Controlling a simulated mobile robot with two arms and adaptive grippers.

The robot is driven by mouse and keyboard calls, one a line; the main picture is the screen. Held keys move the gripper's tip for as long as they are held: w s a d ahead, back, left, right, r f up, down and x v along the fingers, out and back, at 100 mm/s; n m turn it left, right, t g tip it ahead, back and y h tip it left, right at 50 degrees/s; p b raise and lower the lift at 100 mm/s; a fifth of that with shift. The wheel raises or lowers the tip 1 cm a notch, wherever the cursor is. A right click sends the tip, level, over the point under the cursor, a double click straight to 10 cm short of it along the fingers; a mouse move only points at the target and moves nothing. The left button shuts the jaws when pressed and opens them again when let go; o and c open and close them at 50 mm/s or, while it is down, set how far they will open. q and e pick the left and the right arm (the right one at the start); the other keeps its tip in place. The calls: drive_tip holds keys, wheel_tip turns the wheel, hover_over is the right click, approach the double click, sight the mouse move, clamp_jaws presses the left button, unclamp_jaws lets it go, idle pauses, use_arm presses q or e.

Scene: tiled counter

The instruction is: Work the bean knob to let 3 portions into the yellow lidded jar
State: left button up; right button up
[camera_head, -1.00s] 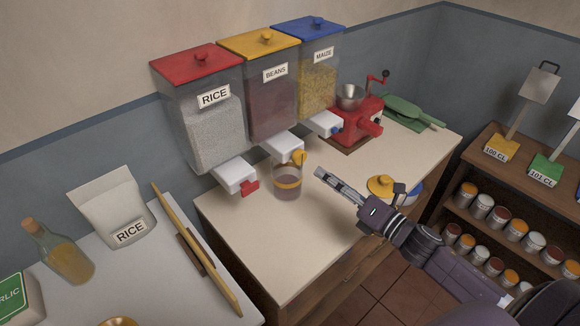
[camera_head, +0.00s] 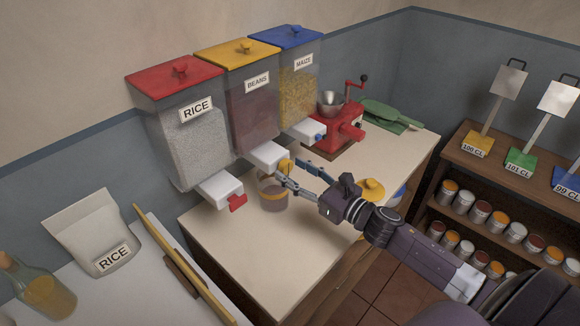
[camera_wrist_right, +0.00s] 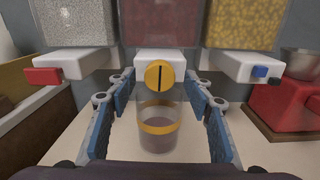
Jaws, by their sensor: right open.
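The bean dispenser (camera_head: 252,110) has a yellow lid and a BEANS label and hangs on the wall between rice and maize. Its round yellow knob (camera_wrist_right: 159,76) has a dark slot that stands upright in the right wrist view. The clear jar with a yellow band (camera_head: 272,196) stands on the counter under the bean outlet, with something dark inside. Its top looks uncovered. My right gripper (camera_wrist_right: 161,98) is open and empty, its fingers apart on either side of the knob, short of touching it as far as I can tell. My left gripper is not in view.
The rice dispenser (camera_head: 184,125) with a red knob and the maize dispenser (camera_head: 299,85) with a blue knob flank the beans. A yellow lid (camera_head: 371,189) lies at the counter's right front. A red grinder (camera_head: 335,130) stands behind. The counter's front left is clear.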

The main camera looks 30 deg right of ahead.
drive_tip(key=shift+w+a, duration=0.25)
drive_tip(key=shift+w, duration=0.45)
drive_tip(key=c, duration=1.2)
drive_tip(key=shift+o, duration=0.2)
